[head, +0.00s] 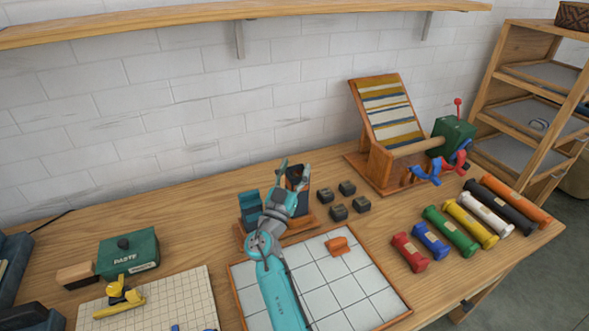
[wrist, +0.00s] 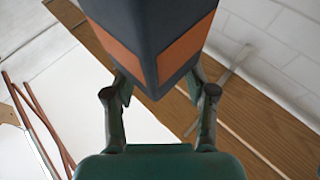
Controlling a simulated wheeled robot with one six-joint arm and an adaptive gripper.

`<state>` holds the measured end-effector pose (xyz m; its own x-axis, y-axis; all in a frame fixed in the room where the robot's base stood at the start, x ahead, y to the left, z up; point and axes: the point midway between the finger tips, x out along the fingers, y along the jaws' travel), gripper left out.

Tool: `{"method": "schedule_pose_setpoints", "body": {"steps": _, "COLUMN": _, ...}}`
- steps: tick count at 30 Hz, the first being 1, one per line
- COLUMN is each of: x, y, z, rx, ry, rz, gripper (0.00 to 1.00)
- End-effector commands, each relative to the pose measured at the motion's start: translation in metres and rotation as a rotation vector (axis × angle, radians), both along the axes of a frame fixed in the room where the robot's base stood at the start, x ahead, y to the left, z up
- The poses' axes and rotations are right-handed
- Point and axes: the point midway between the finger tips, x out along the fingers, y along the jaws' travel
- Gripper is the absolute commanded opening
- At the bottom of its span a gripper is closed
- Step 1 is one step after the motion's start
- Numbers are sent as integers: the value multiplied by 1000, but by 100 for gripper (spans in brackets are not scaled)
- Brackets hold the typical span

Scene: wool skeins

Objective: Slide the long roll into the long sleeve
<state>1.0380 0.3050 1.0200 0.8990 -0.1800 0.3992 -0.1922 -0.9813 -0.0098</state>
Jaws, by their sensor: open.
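Several labelled rolls lie in a row at the table's right, growing in length from the red roll (head: 409,252) to the orange roll (head: 516,201), with a black roll (head: 499,213) beside the orange one. My gripper (head: 295,168) is up over the wooden stand at the middle of the table. A dark, square-sided piece with orange panels (wrist: 150,35) fills the top of the wrist view; whether it is a sleeve I cannot tell. My open gripper (wrist: 160,92) has a finger on either side of its lower corner. Whether they touch it is unclear.
A blue piece (head: 250,209) stands in the stand (head: 300,230), left of my arm. Several small dark blocks (head: 338,212) and a tiled board (head: 335,275) with an orange piece (head: 338,246) lie nearby. A wooden rack with a green crank box (head: 453,134) stands behind the rolls.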

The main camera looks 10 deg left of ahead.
Motion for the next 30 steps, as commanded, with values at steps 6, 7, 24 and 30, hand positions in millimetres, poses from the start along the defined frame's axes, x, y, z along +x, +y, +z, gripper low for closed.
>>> {"method": "schedule_pose_setpoints", "body": {"steps": 6, "x": -20, "y": 3, "z": -26, "rx": -3, "ry": 25, "rz": 6, "gripper": 64}}
{"method": "schedule_pose_setpoints", "body": {"steps": 7, "x": -25, "y": 4, "z": -27, "rx": -3, "ry": 24, "rz": 6, "gripper": 64}}
{"method": "schedule_pose_setpoints", "body": {"steps": 24, "x": -70, "y": 14, "z": -33, "rx": -3, "ry": 6, "rz": 3, "gripper": 64}}
{"method": "schedule_pose_setpoints", "body": {"steps": 30, "x": -70, "y": 14, "z": -33, "rx": -4, "ry": 5, "rz": 3, "gripper": 64}}
